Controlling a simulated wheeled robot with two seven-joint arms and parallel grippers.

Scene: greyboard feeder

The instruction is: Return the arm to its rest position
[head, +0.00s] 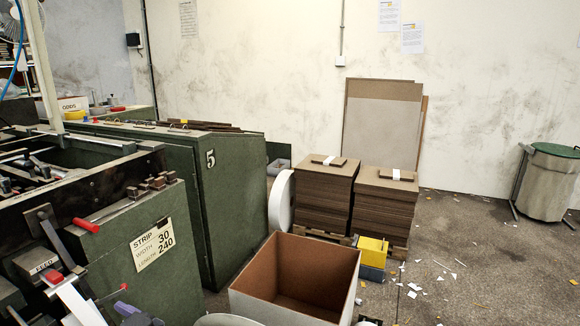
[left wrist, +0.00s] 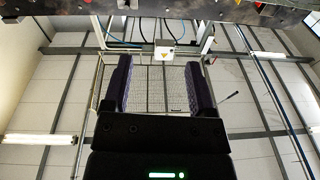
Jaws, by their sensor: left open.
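My left gripper (left wrist: 158,75) shows in the left wrist view with its two dark purple fingers apart and nothing between them. It points up toward the ceiling, and a dark machine edge (left wrist: 160,10) crosses the top of that view. In the head view a small purple part (head: 128,310) shows at the bottom left, beside the green machine; I cannot tell for sure if it is this gripper. My right gripper is in neither view.
The green strip machine (head: 135,230) with levers and a red handle (head: 86,226) fills the left. An open box (head: 262,306), empty as far as I see, stands at front. Behind are two greyboard stacks (head: 325,205) (head: 385,212) and a yellow box (head: 371,250). Floor at right is mostly clear, with scraps.

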